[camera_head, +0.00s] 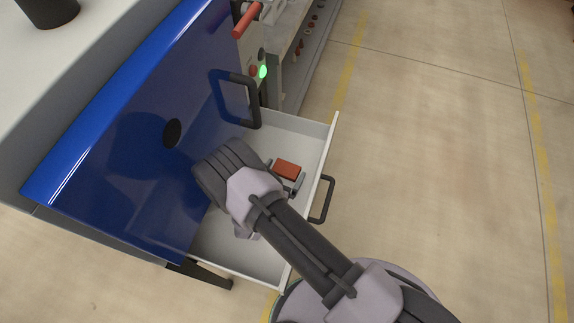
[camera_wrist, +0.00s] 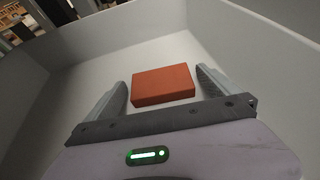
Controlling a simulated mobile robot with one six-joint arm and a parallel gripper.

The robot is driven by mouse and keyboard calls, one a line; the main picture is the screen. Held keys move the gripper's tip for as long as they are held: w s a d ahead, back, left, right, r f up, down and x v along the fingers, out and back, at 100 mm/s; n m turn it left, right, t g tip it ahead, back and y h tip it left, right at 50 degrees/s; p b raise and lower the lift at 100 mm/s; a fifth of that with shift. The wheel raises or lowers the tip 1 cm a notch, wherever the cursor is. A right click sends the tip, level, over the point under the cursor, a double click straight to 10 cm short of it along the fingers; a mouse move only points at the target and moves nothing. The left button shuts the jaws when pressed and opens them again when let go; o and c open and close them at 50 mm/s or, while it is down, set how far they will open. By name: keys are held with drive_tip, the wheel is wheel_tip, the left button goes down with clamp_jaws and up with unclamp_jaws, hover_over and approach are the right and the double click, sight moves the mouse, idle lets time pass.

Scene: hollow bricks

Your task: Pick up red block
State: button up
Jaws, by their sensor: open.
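The red block (camera_head: 287,169) lies in the open white drawer (camera_head: 262,268). In the wrist view the red block (camera_wrist: 163,84) is a flat orange-red brick on the drawer floor. My gripper (camera_wrist: 163,84) is open, with one finger to the left of the block and one to the right, and a gap shows on each side. In the head view my gripper (camera_head: 287,178) reaches down into the drawer at the block, partly hidden by my arm. Whether the fingertips touch the drawer floor I cannot tell.
The drawer walls (camera_wrist: 245,35) rise around the block. A blue cabinet panel (camera_head: 130,150) with a black handle (camera_head: 254,103) stands left of the drawer. The drawer's dark handle (camera_head: 325,200) sticks out on the right. The floor to the right is clear.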

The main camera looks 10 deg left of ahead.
drive_tip(key=c, duration=1.5)
